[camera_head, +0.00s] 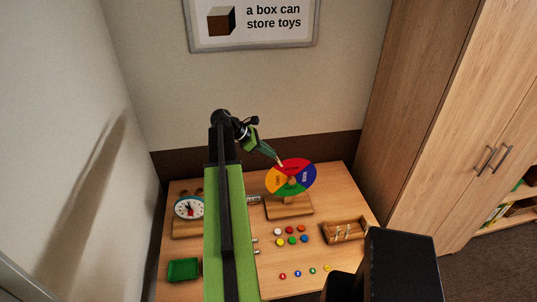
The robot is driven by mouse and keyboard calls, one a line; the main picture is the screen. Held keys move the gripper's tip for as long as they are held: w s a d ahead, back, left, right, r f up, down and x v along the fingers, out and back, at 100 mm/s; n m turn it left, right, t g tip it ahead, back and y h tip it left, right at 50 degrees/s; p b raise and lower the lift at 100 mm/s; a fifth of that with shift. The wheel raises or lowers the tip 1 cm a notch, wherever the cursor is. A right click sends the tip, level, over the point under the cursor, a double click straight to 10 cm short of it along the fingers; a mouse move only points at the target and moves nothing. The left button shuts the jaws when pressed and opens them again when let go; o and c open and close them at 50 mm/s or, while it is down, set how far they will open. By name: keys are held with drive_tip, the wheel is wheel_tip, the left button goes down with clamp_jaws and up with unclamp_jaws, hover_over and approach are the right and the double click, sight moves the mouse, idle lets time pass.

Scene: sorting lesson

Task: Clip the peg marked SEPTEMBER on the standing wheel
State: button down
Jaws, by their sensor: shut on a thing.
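The standing wheel (272,182) is a disc with red, blue, green and orange sectors on a wooden stand on the table. My gripper (279,162) is at the wheel's upper left edge, by the red sector. It is shut on a small thin peg whose marking is too small to read. I cannot tell whether the peg touches the wheel. A wooden box (343,231) with several pale pegs stands at the right of the table; their markings are not readable.
Several coloured counters (291,241) lie before the wheel, with small rings (298,274) nearer. A toy clock (189,208) and green tray (184,270) are at the left. A tall wooden cabinet (440,120) stands right of the table.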

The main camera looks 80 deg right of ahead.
drive_tip(key=c, duration=1.5)
unclamp_jaws()
drive_tip(key=p+v, duration=1.2)
drive_tip(key=v, duration=0.5)
drive_tip(key=shift+w+r, duration=0.1)
drive_tip(key=shift+w, duration=0.05)
